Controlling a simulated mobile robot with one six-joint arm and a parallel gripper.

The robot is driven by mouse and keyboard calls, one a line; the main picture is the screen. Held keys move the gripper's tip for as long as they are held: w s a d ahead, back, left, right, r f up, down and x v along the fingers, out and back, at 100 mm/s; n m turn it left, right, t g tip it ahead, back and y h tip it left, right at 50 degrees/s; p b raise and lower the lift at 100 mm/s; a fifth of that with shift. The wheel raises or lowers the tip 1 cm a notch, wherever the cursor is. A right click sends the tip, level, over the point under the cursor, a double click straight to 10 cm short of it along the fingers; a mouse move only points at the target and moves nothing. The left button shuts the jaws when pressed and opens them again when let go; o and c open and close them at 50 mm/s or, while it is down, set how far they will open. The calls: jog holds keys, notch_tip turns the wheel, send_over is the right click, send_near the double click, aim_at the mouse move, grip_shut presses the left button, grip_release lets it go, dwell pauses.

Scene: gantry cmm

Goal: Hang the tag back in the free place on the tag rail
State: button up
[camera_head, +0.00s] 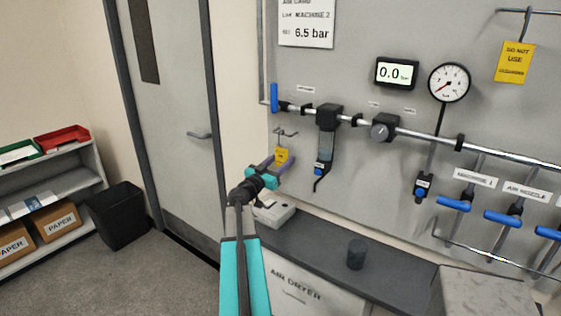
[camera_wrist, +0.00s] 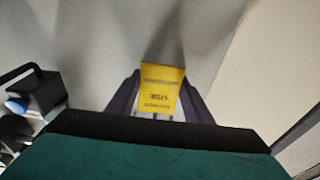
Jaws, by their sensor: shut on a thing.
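A yellow tag (camera_head: 281,156) is held between the fingers of my gripper (camera_head: 276,163), in front of the grey wall panel. In the wrist view the tag (camera_wrist: 160,88) stands between the two dark fingers, its print upside down. A small metal hook fitting (camera_head: 287,132) is on the panel just above the held tag. A thin line runs from the tag up towards it; I cannot tell whether they touch. At the upper right, a second yellow tag (camera_head: 515,63) reading "DO NOT USE" hangs from a metal rail (camera_head: 535,11).
A pipe (camera_head: 430,136) with valves, a filter (camera_head: 326,130) and a gauge (camera_head: 448,83) crosses the panel right of my gripper. Below are a grey box (camera_head: 273,213), a dark counter (camera_head: 325,244) and a dark cup (camera_head: 356,254). A door (camera_head: 170,100) is left.

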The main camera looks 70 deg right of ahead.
jog(key=o, duration=0.9)
jog(key=shift+a, duration=0.15)
jog(key=b+v, duration=0.2)
jog(key=v, duration=1.1)
jog(key=shift+a+b, duration=0.3)
jog(key=shift+b, duration=0.05)
